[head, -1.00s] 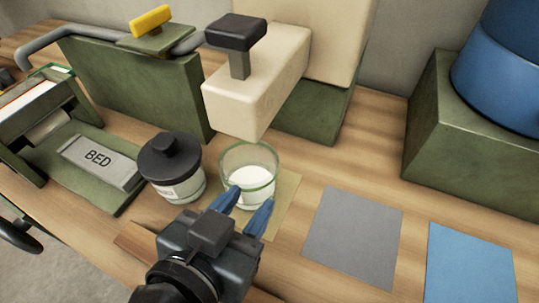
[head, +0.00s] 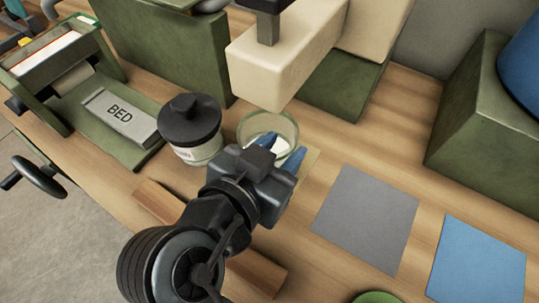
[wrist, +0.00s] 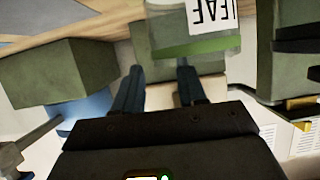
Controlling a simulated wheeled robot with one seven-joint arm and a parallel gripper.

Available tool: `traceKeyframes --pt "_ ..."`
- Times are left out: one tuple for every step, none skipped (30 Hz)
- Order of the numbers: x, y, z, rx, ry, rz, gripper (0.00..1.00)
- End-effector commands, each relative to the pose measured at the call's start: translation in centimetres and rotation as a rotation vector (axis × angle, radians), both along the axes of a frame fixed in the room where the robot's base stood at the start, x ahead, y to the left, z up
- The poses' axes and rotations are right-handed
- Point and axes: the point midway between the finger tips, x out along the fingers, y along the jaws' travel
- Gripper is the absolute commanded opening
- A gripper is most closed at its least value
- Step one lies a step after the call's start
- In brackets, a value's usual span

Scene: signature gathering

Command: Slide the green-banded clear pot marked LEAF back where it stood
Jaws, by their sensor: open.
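The clear pot (head: 268,124) with a green band stands upright on a tan mat (head: 309,161), below the cream block of a press. In the wrist view the pot (wrist: 200,46) shows at the top, upside down, with its white LEAF label and green band. My gripper (head: 281,149) is open, its two blue fingers pointing at the pot's near side and hiding its lower front. In the wrist view the open gripper (wrist: 159,80) has its right finger in line with the pot and its left finger off the pot's left edge. Whether they touch the pot, I cannot tell.
A black-lidded jar (head: 192,129) stands close left of the pot. The cream press block (head: 285,65) overhangs behind. A wooden strip (head: 158,201) lies in front. A grey sheet (head: 365,220) and blue sheet (head: 478,262) lie flat to the right. A BED plate (head: 120,115) is at left.

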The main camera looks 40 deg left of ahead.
Motion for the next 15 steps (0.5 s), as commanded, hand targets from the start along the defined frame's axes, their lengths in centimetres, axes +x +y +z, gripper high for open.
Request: traceKeyframes --pt "0.7 0.1 -0.2 -0.001 0.0 -0.002 0.41" --pt "1.1 0.2 -0.4 -0.001 0.001 -0.002 0.41" --pt "1.5 0.4 -0.5 -0.001 0.0 -0.002 0.41" --pt "1.8 0.5 -0.6 0.0 0.0 -0.001 0.41" --pt "2.1 0.6 -0.8 -0.001 0.001 -0.001 0.41" --pt "2.4 0.7 -0.9 0.001 0.0 0.0 0.41" --pt "2.7 0.7 -1.0 0.001 -0.001 0.0 0.41" --pt "2.9 0.7 -1.1 0.001 0.0 -0.001 0.41" --pt "3.0 0.8 -1.2 0.001 0.0 -0.001 0.41" --pt "3.2 0.8 -1.3 0.0 0.0 -0.001 0.41" --pt "3.2 0.8 -1.3 0.0 0.0 -0.001 0.41" --pt "3.3 0.9 -1.4 0.0 0.0 0.0 0.41" --pt "3.3 0.9 -1.4 0.001 -0.001 0.0 0.41" --pt "3.4 0.9 -1.4 0.001 -0.001 0.0 0.41" --pt "3.4 0.9 -1.4 0.001 -0.001 0.0 0.41"
